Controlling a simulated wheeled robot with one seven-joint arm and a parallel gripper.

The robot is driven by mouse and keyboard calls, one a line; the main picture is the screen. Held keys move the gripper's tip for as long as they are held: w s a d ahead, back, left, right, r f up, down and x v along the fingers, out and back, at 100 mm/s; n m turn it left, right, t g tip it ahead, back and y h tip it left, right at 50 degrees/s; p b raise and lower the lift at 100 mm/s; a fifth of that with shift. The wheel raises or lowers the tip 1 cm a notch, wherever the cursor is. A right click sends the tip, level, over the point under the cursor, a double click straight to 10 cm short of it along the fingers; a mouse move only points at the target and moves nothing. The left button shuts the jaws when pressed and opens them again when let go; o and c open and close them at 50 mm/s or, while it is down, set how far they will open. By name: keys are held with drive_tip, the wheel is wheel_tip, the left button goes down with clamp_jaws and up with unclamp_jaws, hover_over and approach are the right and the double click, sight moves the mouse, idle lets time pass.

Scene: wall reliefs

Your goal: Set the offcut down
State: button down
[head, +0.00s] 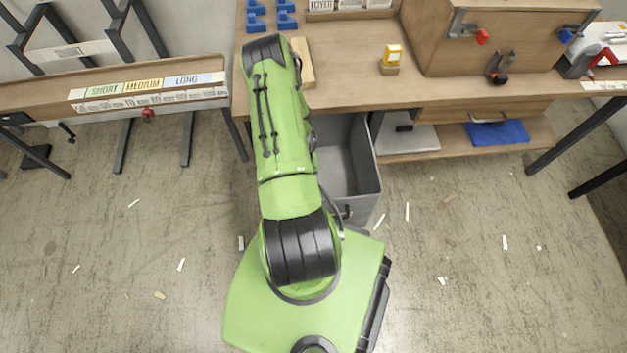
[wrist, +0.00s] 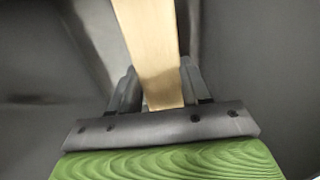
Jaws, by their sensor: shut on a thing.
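The offcut, a pale wooden strip (wrist: 150,45), shows in the wrist view. It stands between the two dark fingers of my gripper (wrist: 158,82), which is shut on it. Its far end runs out of the top of the picture. Grey surfaces surround it there, like the walls of the grey bin (head: 366,165); I cannot tell whether it touches them. In the head view my green arm hides my gripper and the offcut.
The bin stands under the front of the wooden workbench (head: 345,55), partly behind my arm. A wooden block (head: 303,62) lies on the bench beside my arm. A labelled SHORT, MEDIUM, LONG rack (head: 145,88) is at left. Small scraps litter the open floor.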

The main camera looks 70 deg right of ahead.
wheel_tip(320, 180, down, 17)
drive_tip(key=b, duration=0.6)
drive_tip(key=shift+c, duration=2.2)
unclamp_jaws()
drive_tip(key=shift+r, duration=0.15)
wheel_tip(320, 180, up, 12)
drive_tip(key=p, duration=0.5)
